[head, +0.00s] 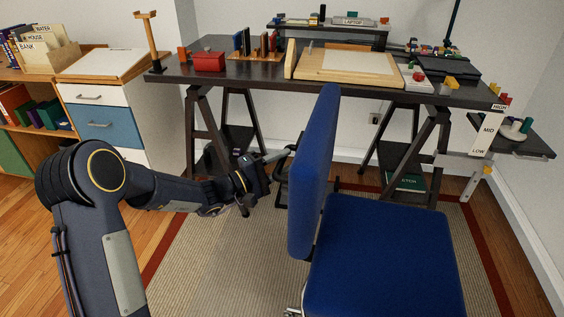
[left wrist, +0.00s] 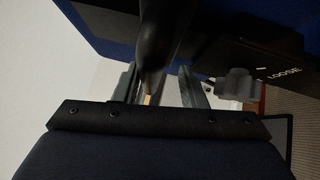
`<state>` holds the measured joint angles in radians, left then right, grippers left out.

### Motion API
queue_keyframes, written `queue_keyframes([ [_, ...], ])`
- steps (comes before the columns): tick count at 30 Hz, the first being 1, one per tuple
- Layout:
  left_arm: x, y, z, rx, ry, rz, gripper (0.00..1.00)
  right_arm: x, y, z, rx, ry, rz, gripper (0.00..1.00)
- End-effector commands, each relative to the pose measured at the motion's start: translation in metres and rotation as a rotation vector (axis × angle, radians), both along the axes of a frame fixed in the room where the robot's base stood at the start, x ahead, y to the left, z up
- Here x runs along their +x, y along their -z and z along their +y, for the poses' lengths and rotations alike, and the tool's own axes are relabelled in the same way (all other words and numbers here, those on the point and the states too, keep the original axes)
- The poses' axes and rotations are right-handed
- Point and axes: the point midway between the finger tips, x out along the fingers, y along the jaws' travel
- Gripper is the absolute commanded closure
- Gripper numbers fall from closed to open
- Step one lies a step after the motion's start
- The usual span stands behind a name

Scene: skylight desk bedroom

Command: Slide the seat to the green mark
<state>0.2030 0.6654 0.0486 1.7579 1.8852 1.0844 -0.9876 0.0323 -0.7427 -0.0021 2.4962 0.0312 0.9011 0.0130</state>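The seat is a blue office chair; its cushion (head: 385,260) is at the lower right of the head view, with its upright backrest (head: 314,175) to the left of it. My left gripper (head: 284,156) is at the rear left side of the backrest, by a dark chair part. In the left wrist view, a black bar (left wrist: 160,45) of the chair lies between the two fingers of my left gripper (left wrist: 158,80). I cannot tell whether the fingers press on it. A black panel (left wrist: 262,58) reads "LOOSE". I see no green mark on the floor. My right gripper is out of view.
A dark desk (head: 265,75) on trestle legs stands behind the chair, holding a drawing board (head: 345,65) and a red box (head: 209,61). A drawer cabinet (head: 108,122) is at left. A beige rug (head: 205,265) with a red border lies underneath; its left part is clear.

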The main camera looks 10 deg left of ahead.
Motion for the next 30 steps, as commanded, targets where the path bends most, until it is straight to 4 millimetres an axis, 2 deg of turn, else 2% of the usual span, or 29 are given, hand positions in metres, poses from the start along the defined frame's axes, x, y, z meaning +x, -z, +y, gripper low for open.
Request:
queue_keyframes([
  [8, -0.003, -0.002, 0.004, -0.003, -0.001, -0.006, 0.62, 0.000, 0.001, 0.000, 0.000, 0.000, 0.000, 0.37],
  [21, -0.045, 0.008, 0.054, -0.002, -0.003, -0.004, 0.62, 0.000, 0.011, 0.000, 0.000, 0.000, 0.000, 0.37],
  [30, -0.051, 0.008, 0.059, -0.002, 0.000, -0.003, 0.62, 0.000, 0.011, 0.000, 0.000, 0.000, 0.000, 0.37],
])
